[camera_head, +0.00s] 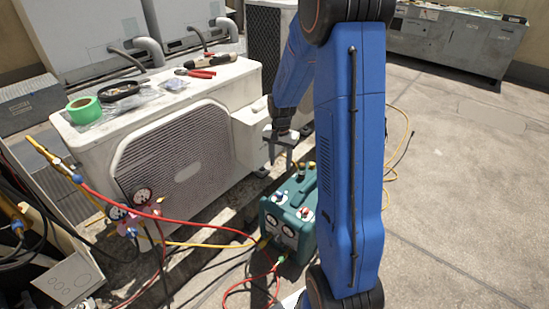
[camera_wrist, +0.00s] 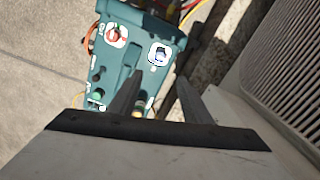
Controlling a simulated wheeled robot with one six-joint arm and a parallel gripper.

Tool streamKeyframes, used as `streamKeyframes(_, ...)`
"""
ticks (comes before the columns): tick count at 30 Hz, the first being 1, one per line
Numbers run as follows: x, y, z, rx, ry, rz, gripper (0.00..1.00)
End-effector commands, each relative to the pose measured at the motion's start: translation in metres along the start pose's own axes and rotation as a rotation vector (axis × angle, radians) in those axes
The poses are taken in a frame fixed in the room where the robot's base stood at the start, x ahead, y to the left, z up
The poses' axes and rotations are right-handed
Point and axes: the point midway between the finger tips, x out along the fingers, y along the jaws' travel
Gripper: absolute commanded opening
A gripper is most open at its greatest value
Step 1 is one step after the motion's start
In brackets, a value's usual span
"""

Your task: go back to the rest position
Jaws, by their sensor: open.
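My gripper (camera_head: 279,150) is at the right end of the white condenser unit (camera_head: 240,82), above and behind the teal recovery machine (camera_head: 290,212) in the head view. In the wrist view my gripper (camera_wrist: 160,98) shows two dark fingers apart, with nothing held between them. The teal machine (camera_wrist: 135,55) lies beyond the fingertips there, with a red knob and a blue knob on white plates.
Green tape (camera_head: 84,110), a black coil (camera_head: 118,92) and red-handled pliers (camera_head: 195,73) lie on the condenser. A gauge manifold (camera_head: 135,212) with red and yellow hoses hangs in front. A grey cabinet (camera_head: 455,42) stands at the back right. The paving on the right is mostly clear.

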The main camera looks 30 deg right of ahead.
Motion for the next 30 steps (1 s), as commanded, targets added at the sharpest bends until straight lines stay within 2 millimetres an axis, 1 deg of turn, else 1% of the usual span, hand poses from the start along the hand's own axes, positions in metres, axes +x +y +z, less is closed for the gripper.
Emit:
streamKeyframes(7, -0.001, 0.0, 0.001, -0.002, 0.001, -0.001, 0.44)
streamKeyframes(11, -0.013, 0.0, 0.008, -0.026, 0.01, -0.008, 0.44)
streamKeyframes(14, -0.034, 0.001, 0.019, -0.066, 0.027, -0.021, 0.44)
streamKeyframes(18, -0.067, 0.005, 0.044, -0.143, 0.054, -0.04, 0.44)
streamKeyframes(20, -0.081, 0.008, 0.054, -0.178, 0.067, -0.049, 0.44)
streamKeyframes(24, -0.111, 0.016, 0.08, -0.255, 0.095, -0.067, 0.44)
streamKeyframes(30, -0.148, 0.031, 0.117, -0.366, 0.136, -0.092, 0.44)
